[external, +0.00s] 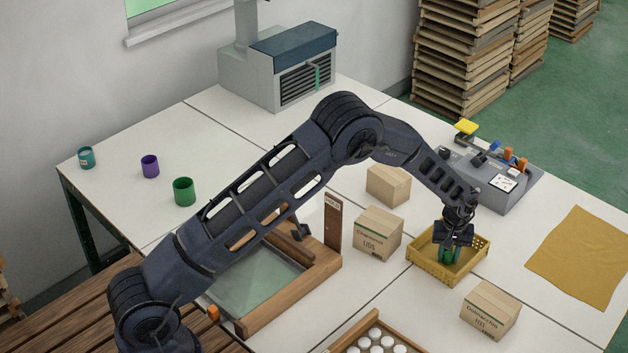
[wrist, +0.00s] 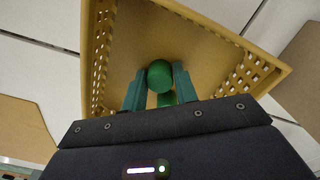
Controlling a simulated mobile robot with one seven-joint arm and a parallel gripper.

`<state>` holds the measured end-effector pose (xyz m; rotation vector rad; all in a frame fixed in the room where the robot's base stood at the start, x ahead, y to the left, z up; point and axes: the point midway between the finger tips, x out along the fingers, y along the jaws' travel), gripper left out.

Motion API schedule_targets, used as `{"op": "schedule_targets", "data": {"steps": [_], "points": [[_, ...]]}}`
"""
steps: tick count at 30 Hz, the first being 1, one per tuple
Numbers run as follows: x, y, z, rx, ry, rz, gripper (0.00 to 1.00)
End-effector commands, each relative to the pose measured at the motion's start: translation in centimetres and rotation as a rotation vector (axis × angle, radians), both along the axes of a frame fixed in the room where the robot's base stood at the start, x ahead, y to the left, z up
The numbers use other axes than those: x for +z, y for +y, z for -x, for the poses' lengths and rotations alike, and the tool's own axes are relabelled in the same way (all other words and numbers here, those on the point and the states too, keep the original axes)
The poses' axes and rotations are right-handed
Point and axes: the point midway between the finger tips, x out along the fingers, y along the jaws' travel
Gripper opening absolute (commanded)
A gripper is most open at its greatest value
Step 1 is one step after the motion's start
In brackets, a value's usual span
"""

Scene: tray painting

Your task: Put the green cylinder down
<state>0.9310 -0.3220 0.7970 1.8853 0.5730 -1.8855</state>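The green cylinder (wrist: 159,75) shows in the wrist view between the two teal fingers of my gripper (wrist: 160,88), which touch it on both sides. My gripper (external: 450,250) is shut on it. In the external view my gripper points down into a yellow crate (external: 425,267), and green shows between its fingers. The crate's perforated walls (wrist: 256,72) surround the cylinder in the wrist view. I cannot tell whether the cylinder touches the crate floor.
Cardboard boxes (external: 377,234) (external: 490,310) stand either side of the crate. A grey tool holder (external: 510,190) is behind it, and a mustard cloth (external: 582,262) lies to the right. Green (external: 184,191), purple (external: 150,166) and teal (external: 86,157) cups stand far left.

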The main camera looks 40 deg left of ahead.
Motion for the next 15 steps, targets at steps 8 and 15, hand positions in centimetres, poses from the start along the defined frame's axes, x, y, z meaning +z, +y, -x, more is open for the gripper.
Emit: {"op": "schedule_targets", "data": {"steps": [8,15], "points": [[0.03,-0.01,0.01,0.000,0.000,0.000,0.48],[0.92,-0.01,-0.03,0.000,-0.001,0.000,0.48]]}}
